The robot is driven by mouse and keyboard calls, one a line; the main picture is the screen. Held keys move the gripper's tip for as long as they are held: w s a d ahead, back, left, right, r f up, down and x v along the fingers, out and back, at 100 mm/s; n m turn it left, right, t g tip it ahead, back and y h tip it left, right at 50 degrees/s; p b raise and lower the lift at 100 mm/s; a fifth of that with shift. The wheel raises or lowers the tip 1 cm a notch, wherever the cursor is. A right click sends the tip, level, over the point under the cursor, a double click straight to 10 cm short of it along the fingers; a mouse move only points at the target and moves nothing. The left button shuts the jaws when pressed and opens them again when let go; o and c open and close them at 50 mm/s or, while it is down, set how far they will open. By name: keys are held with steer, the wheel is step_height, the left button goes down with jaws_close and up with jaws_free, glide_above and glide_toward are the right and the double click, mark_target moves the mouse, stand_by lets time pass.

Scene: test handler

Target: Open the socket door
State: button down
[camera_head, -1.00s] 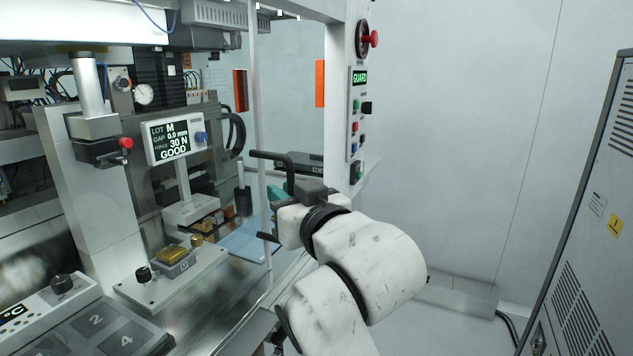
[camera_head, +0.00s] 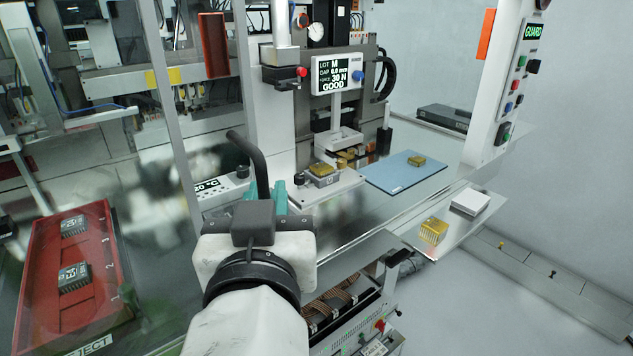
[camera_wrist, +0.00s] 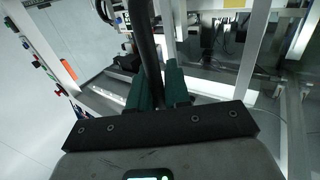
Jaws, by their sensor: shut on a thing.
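The socket door is a clear sliding panel with a silver upright frame (camera_head: 172,110), at left in the head view. Its black bar handle (camera_head: 258,160) also crosses the wrist view (camera_wrist: 146,45). My gripper (camera_head: 265,196) is shut on the handle; its teal fingers show on the bar in the wrist view (camera_wrist: 164,88). Right of the door the opening is uncovered. There the socket (camera_head: 322,181) holds a gold-topped part, in front of a display (camera_head: 336,75) reading GOOD. My gripper hides the lower part of the handle.
A blue mat (camera_head: 400,173) with a gold part lies right of the socket. A front ledge (camera_head: 455,222) carries a gold pinned part and a pale block. A red reject tray (camera_head: 60,255) stands at far left. A white control post (camera_head: 505,95) stands at right.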

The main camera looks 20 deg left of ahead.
steer(key=shift+s+a, duration=0.8)
steer(key=shift+s, duration=0.2)
steer(key=c, duration=1.2)
jaws_free()
steer(key=shift+o, duration=0.2)
steer(key=b+v, duration=0.2)
steer(key=v, duration=0.8)
steer(key=shift+s+d, duration=0.2)
steer(key=shift+s, duration=0.15)
